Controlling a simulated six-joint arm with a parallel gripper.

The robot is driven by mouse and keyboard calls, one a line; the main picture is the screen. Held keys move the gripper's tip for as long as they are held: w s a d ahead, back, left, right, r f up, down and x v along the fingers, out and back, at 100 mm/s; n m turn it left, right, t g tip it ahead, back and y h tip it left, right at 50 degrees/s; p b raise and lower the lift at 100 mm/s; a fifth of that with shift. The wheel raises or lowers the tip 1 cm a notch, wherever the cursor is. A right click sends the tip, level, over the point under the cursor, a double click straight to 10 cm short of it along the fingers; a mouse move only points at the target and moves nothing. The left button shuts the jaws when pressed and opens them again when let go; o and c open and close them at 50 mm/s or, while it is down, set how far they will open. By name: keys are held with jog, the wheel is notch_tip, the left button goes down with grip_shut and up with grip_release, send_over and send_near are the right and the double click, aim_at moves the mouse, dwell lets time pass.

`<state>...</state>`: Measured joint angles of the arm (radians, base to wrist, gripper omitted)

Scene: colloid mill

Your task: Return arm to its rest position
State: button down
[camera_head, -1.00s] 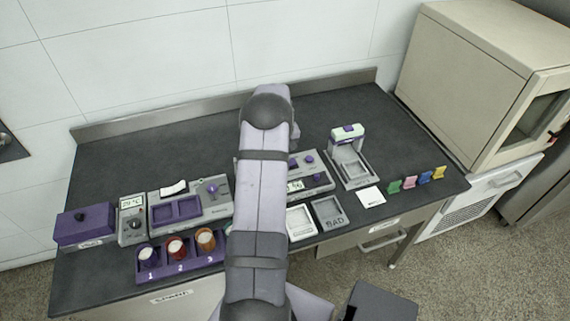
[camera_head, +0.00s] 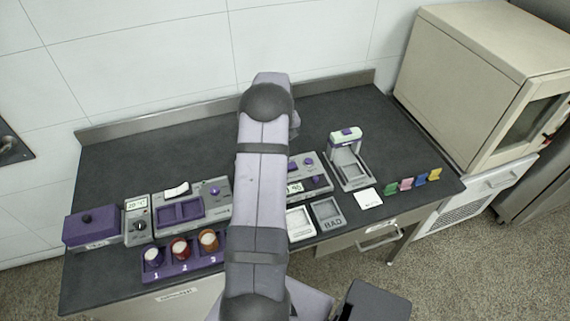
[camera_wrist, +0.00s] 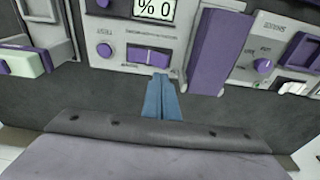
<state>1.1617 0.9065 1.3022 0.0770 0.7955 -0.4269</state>
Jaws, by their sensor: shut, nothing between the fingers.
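My gripper (camera_wrist: 162,98) shows in the wrist view as two blue fingers close together, shut and empty. It is above the dark bench top, in front of a grey instrument panel (camera_wrist: 128,54) with a "% 0" display. In the head view my arm rises through the middle of the picture and hides the gripper. It also hides part of the grey device with the display (camera_head: 312,172) and the right end of the purple numbered rack (camera_head: 178,268).
On the dark bench (camera_head: 340,108) stand a purple box (camera_head: 92,226), a grey device with purple wells (camera_head: 188,206), a press-like stand (camera_head: 350,160), a "BAD" tray (camera_head: 328,213) and several coloured tags (camera_head: 405,184). A beige cabinet (camera_head: 480,75) stands right. The back of the bench is clear.

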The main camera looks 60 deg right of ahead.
jog(key=shift+r, duration=0.15)
dwell(0.3)
jog(key=w+a+r+n, duration=0.2)
jog(key=w+a+r, duration=0.15)
jog(key=a, duration=0.55)
jog(key=w+a+r+n+y, duration=0.15)
jog(key=w+a, duration=0.25)
jog(key=a, duration=0.6)
jog(key=w+a+r+n+h, duration=0.1)
jog(key=w+a+r, duration=0.25)
jog(key=a, duration=0.55)
jog(key=s+a+n, duration=0.1)
jog(key=s+a, duration=0.3)
jog(key=a, duration=0.3)
jog(key=s+a+n, duration=0.2)
jog(key=s+a, duration=0.2)
jog(key=a, duration=0.4)
jog(key=s+a+n+g, duration=0.1)
jog(key=s+a, duration=0.3)
jog(key=a, duration=0.3)
jog(key=shift+s+a+y, duration=0.15)
jog(key=shift+s+y, duration=0.05)
jog(key=shift+y, duration=0.15)
jog(key=shift+w+n, duration=0.1)
jog(key=shift+n, duration=0.15)
